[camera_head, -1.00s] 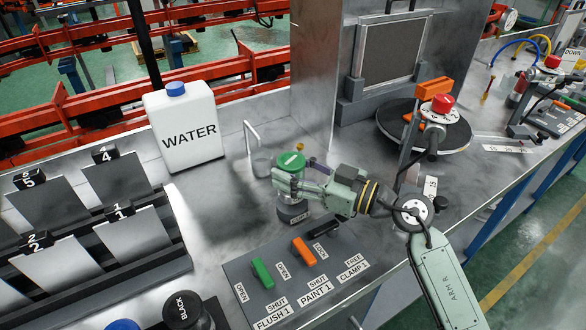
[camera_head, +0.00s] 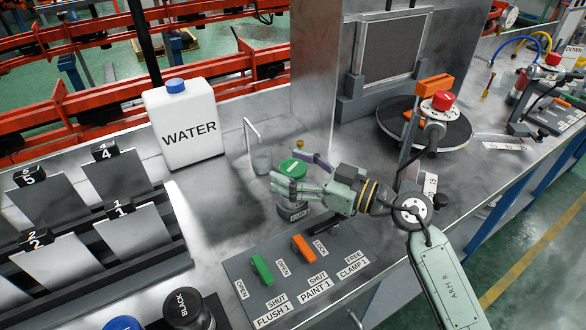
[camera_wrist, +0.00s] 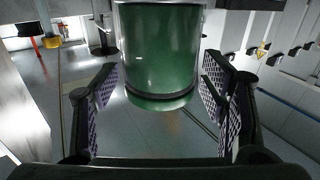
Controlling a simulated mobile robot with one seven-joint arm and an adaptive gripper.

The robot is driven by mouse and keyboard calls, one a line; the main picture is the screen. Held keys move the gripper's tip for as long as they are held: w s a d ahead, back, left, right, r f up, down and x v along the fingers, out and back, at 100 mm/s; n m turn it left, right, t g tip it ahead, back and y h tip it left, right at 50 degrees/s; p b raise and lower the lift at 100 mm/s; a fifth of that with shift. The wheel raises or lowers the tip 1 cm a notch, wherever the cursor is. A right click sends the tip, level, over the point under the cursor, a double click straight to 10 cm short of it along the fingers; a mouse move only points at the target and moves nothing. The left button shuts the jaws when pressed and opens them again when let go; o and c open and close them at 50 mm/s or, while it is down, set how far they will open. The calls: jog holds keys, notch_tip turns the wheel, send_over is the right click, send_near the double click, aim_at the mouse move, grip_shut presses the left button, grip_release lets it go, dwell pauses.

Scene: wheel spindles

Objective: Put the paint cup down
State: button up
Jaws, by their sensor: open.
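The paint cup (camera_head: 293,171) has a green top and stands upright at a dark round holder (camera_head: 296,211) behind the control panel in the head view. My gripper (camera_head: 293,172) is open, with one finger on the near side of the cup and one on the far side. The wrist view shows the cup's green body (camera_wrist: 160,55) between the two spread fingers, with a gap on each side. My near finger and hand hide part of the cup's lower body in the head view, so its contact with the holder is hard to see.
The control panel (camera_head: 278,293) with green and orange levers lies in front. A small clear cup (camera_head: 262,161) under a bent spout and a white WATER jug (camera_head: 185,130) stand behind left. A round dark turntable (camera_head: 455,135) is at the right.

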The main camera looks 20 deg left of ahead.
jog(key=shift+r, duration=0.35)
jog(key=b+v, duration=0.2)
jog(key=v, duration=1)
jog(key=shift+d, duration=0.1)
